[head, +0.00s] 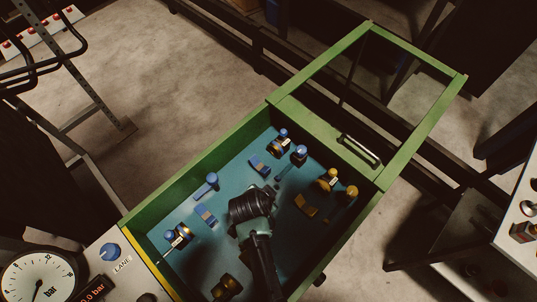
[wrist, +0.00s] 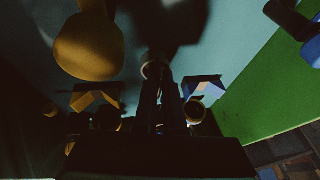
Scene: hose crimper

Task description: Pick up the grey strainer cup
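I cannot make out a grey strainer cup for certain in either view. In the wrist view, my gripper (wrist: 160,85) points down at the teal tray floor, its two dark fingers close to each other. A small pale round rim (wrist: 152,70) shows at the fingertips; it is too dark to tell what it is or whether the fingers hold it. In the head view, my dark arm and wrist reach into the green-walled tray (head: 190,195) and hide the fingertips and the floor beneath them.
Blue-topped fittings (head: 299,153) and blue blocks (head: 206,215) stand around my wrist. Yellow fittings (head: 327,180) and a yellow block (head: 306,205) are on the right. A yellow knob (wrist: 88,45) is close in the wrist view. Green walls (wrist: 265,100) bound the tray.

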